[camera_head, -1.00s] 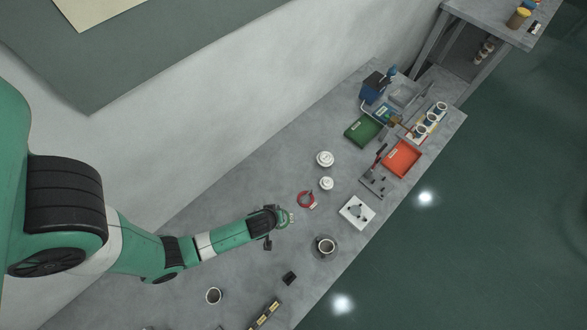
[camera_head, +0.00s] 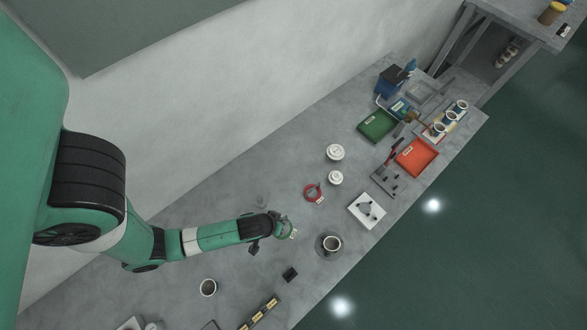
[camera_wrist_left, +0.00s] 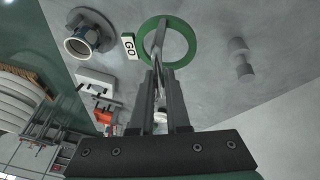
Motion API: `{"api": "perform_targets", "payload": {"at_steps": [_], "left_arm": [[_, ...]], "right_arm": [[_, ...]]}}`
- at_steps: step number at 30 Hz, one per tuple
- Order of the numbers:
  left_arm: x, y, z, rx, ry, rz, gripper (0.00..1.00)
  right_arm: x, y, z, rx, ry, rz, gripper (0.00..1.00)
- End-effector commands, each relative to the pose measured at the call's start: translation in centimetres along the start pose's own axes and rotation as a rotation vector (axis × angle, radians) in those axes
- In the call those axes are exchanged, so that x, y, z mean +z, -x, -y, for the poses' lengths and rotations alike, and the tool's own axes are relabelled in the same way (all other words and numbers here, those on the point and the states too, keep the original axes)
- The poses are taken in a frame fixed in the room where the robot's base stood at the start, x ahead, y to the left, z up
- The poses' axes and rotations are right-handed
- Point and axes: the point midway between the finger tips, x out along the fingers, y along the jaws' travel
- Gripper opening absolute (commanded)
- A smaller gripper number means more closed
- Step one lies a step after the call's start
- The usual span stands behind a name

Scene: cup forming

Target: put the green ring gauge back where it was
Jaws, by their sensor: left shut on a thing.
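The green ring gauge (camera_wrist_left: 184,24) is at the top of the left wrist view, with a white GO tag (camera_wrist_left: 130,46) at its side. My left gripper (camera_wrist_left: 158,62) is shut on the ring, its fingertips crossing the ring's near-left side. In the head view the ring (camera_head: 287,229) is small, at the tip of my left gripper (camera_head: 280,227), left of a cup on a dark saucer. I cannot tell whether the ring touches the bench. A red ring gauge (camera_head: 314,193) lies on the bench up and right of it. My right gripper is not in view.
The cup (camera_head: 331,243) stands close to the right. A black block (camera_head: 290,274) lies below, another cup (camera_head: 208,287) at lower left. White round pieces (camera_head: 335,153), a white plate (camera_head: 367,211), a green tray (camera_head: 377,126) and an orange tray (camera_head: 417,157) are farther up.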

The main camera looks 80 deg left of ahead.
Motion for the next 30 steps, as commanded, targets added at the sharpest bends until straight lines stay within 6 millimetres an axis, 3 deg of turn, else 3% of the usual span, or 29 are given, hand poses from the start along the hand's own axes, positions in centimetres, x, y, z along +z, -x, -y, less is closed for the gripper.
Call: {"api": "perform_targets", "payload": {"at_steps": [1, 4, 6, 9, 17, 24, 30], "left_arm": [[-1.0, -1.7, 0.2, -0.002, 0.014, -0.006, 0.0], [-3.1, -4.1, 0.5, -0.001, 0.012, -0.006, 0.0], [-3.3, -6.6, 0.8, 0.0, 0.006, -0.003, 0.0], [-4.2, -8.3, 1.0, -0.001, 0.003, -0.001, 0.0], [-4.9, -9.5, 1.1, 0.0, -0.002, 0.0, 0.0], [-4.0, -12.8, 1.7, 0.0, -0.003, 0.001, 0.0], [-4.0, -12.9, 1.7, 0.001, -0.002, -0.001, 0.0]], "right_arm": [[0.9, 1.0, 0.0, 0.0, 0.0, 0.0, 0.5], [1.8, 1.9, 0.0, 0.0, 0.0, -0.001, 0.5], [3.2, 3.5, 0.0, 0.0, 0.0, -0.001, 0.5], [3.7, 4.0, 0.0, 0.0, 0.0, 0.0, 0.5], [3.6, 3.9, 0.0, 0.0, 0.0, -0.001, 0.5], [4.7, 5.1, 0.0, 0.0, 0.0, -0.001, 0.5], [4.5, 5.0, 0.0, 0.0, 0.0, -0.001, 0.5]]}}
